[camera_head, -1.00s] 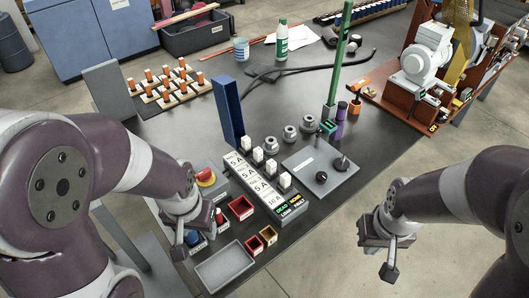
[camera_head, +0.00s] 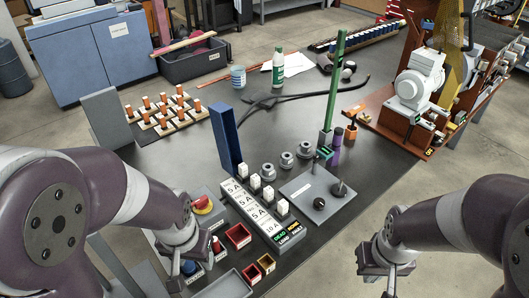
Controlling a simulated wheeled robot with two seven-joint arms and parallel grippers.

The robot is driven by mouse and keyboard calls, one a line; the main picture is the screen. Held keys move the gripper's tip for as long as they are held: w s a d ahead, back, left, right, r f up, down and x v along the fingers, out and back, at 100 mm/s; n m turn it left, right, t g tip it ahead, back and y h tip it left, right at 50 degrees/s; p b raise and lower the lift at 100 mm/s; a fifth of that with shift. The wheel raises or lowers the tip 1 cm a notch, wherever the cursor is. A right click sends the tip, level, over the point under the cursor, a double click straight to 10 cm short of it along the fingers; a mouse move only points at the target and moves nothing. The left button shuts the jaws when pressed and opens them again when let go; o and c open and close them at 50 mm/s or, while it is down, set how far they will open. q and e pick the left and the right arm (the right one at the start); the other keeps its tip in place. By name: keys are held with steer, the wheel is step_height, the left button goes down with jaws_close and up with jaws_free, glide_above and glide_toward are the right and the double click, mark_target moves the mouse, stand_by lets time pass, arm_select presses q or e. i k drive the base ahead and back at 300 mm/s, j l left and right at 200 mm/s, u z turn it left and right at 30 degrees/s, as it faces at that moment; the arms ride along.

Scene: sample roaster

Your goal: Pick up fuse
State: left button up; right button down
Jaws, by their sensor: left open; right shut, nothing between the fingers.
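Several small white fuse-like blocks (camera_head: 268,193) stand in a row along a white and grey strip (camera_head: 262,226) labelled 5 A and 10 A, near the front of the dark table. I cannot tell which is the fuse of the task. My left gripper (camera_head: 174,281) is open at the table's front left, left of the strip, beside small red and blue buttons; its fingertips are partly unclear. My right gripper (camera_head: 389,281) is shut and empty, off the table's right edge over the floor, apart from the strip.
A tall blue holder (camera_head: 226,140) stands behind the strip. A grey plate with black knobs (camera_head: 312,196) and a green post (camera_head: 335,90) stand to its right.

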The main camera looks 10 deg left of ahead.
mark_target(243, 170)
steer(key=l+u, duration=0.65)
steer(key=l, duration=0.2)
steer(key=l+u, duration=0.35)
steer(key=i+l, duration=0.05)
steer(key=l, duration=0.05)
